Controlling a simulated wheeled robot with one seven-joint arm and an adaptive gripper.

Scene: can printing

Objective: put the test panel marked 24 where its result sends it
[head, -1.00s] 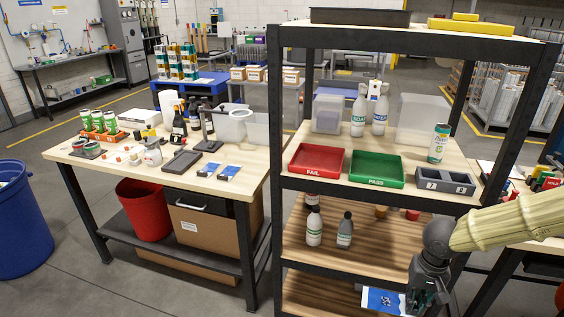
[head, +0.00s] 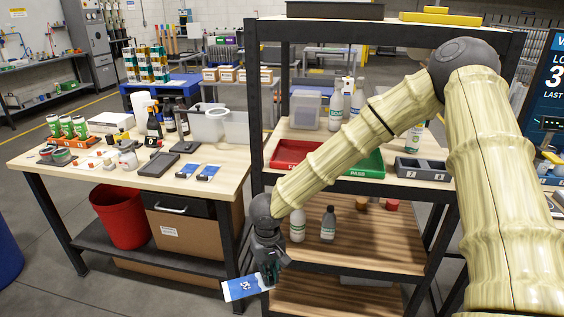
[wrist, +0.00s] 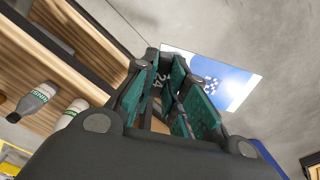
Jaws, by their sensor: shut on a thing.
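My gripper (head: 268,272) is shut on a blue and white test panel (head: 238,289), held in the air in front of the shelf's lower left side. In the wrist view the panel (wrist: 232,82) sticks out beyond the fingers, with a white pattern on blue; a "24" shows between the fingers. I cannot read a result from the pattern. The red FAIL tray (head: 290,152) and the green PASS tray (head: 369,165) are on the middle shelf, partly hidden by my arm. Two similar blue and white panels (head: 208,172) lie on the workbench at left.
A grey two-compartment holder (head: 421,169) and a can (head: 414,137) stand right of the trays. Bottles (head: 328,223) stand on the shelf below, near my wrist. A red bin (head: 120,216) is under the workbench (head: 100,166).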

